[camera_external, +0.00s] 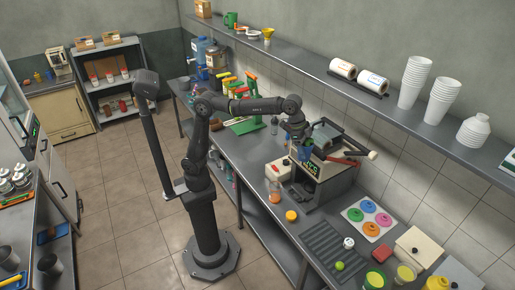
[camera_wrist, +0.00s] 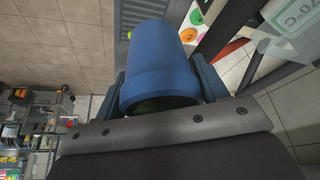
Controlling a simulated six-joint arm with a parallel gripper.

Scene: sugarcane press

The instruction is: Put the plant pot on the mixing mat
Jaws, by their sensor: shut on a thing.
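The plant pot (camera_wrist: 160,60) is blue and fills the middle of the wrist view, between the two fingers of my gripper (camera_wrist: 162,88). In the external view the blue pot (camera_external: 305,151) is small, held by my gripper (camera_external: 301,143) above the boxy press machine on the counter. My gripper is shut on the pot, which hangs clear of the counter. The ribbed mat looks bare.
The press machine (camera_external: 325,188) with red and black handles stands under my gripper. A white board with coloured discs (camera_external: 368,218) lies right of the mat.

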